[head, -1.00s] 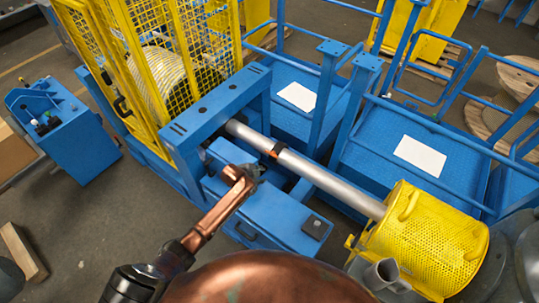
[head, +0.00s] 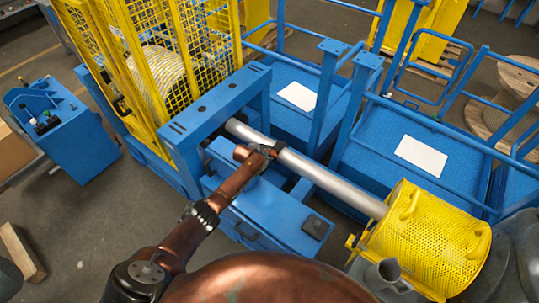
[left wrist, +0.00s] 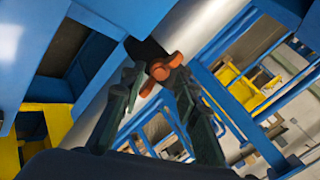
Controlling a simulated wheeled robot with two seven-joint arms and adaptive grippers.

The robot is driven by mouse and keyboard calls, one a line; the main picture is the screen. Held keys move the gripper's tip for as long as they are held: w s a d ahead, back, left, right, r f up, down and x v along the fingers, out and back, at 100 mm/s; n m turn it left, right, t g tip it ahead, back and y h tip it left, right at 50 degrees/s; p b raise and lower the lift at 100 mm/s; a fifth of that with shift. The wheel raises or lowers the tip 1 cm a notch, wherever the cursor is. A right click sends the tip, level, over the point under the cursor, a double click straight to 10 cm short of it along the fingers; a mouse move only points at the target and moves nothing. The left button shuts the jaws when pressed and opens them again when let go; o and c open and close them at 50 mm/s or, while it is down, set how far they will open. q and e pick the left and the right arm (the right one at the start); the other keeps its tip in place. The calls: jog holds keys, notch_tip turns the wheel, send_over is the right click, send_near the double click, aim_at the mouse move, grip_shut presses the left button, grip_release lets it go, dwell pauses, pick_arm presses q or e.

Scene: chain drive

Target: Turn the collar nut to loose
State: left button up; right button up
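The collar nut (left wrist: 163,68) is an orange winged piece on a dark collar (left wrist: 141,49) around a grey metal shaft (left wrist: 190,32). In the head view the collar (head: 279,149) sits partway along the shaft (head: 325,177), and my gripper partly hides the nut. My left gripper (head: 266,151) is right at the collar, on its near side. In the left wrist view its two fingers (left wrist: 157,76) are apart, with the nut between their tips. I cannot tell whether either finger touches it. My right gripper is not in view.
The shaft runs from a blue frame (head: 220,105) to a yellow perforated drum (head: 428,235). A blue housing (head: 275,218) lies below the shaft. A yellow mesh cage (head: 190,50) stands behind left. Blue railings and platforms (head: 360,170) fill the far side.

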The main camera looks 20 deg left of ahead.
pick_arm(q)
jog(key=shift+w+f, duration=0.2)
grip_shut()
dwell(0.4)
